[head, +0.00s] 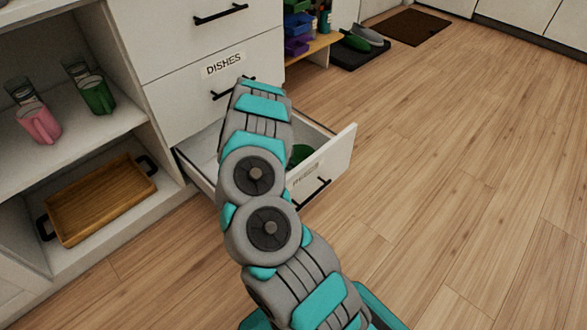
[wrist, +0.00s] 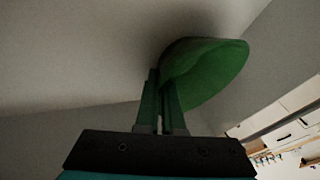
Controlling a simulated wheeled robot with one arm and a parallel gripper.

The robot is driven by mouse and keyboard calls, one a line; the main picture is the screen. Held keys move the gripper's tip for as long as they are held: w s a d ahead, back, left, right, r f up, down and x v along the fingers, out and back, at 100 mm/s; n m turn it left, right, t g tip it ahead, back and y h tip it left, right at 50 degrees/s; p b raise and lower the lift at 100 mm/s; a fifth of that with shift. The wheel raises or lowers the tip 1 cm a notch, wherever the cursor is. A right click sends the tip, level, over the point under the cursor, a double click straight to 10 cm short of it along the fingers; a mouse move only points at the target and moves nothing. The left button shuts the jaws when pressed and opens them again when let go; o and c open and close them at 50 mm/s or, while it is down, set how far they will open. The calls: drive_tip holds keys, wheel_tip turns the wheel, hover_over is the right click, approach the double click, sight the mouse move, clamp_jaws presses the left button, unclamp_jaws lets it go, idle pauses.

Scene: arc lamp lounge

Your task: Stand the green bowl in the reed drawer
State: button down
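The green bowl (wrist: 208,70) shows large in the wrist view, tilted, with its rim at the fingertips of my gripper (wrist: 161,82). The two fingers are close together and look shut on the rim. In the head view a small part of the green bowl (head: 299,154) shows inside the open lowest drawer (head: 336,160), just right of my arm. The drawer's front label is faint and hard to read. My arm hides my gripper and much of the drawer in the head view. I cannot tell whether the bowl touches the drawer floor.
The drawer above, labelled DISHES (head: 223,65), is shut. Left of it, a shelf holds a pink mug (head: 38,124), a green mug (head: 97,95) and glasses; a wooden tray (head: 100,200) lies below. The wooden floor (head: 450,170) at right is clear.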

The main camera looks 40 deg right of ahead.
drive_tip(key=c, duration=1.1)
unclamp_jaws()
drive_tip(key=shift+f, duration=0.1)
drive_tip(key=shift+o, duration=0.2)
drive_tip(key=v, duration=1.2)
drive_tip(key=shift+p, duration=0.4)
